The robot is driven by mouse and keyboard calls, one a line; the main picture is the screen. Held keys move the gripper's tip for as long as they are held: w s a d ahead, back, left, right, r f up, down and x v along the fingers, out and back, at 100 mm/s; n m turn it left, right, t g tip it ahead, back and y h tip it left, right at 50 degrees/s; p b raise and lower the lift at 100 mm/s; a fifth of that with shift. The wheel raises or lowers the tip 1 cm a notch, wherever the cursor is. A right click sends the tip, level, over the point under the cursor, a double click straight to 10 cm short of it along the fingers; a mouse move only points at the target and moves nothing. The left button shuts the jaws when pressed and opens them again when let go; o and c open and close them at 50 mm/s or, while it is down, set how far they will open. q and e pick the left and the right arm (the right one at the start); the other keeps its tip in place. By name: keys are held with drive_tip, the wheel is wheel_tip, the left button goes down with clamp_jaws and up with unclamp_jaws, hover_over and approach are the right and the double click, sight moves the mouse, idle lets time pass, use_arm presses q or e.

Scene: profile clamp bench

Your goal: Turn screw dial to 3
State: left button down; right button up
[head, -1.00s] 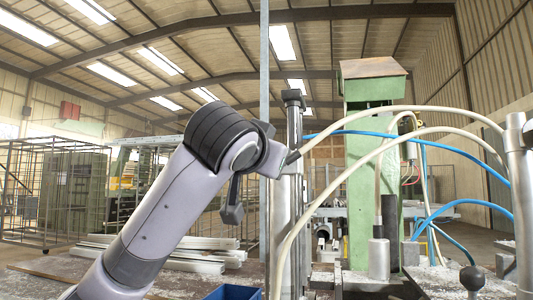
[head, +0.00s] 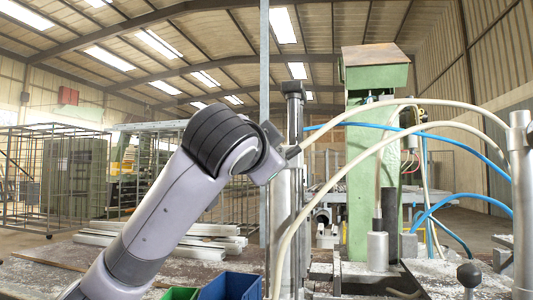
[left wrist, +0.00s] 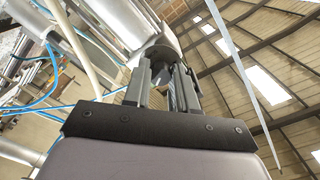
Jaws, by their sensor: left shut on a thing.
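My left arm comes in from the left in the head view, and its gripper (head: 292,152) is at the upright metal column. In the left wrist view the fingers (left wrist: 163,85) are shut on a rounded grey part, apparently the screw dial (left wrist: 164,48), beside a bright metal cylinder. The fingers and the steep view angle hide much of it. No number or mark on the dial can be read in either view. My right gripper is not in view.
Pale hoses (head: 440,128) and blue hoses (head: 455,203) arch across the right side, close to the column. A green machine post (head: 360,190) stands behind it. Blue (head: 232,287) and green (head: 180,294) bins sit low in front. A black ball-topped lever (head: 470,274) stands at lower right.

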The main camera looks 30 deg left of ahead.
use_arm(q)
drive_tip(key=c, duration=0.9)
unclamp_jaws()
drive_tip(key=shift+s, duration=0.1)
drive_tip(key=b+v, duration=0.1)
drive_tip(key=v, duration=0.6)
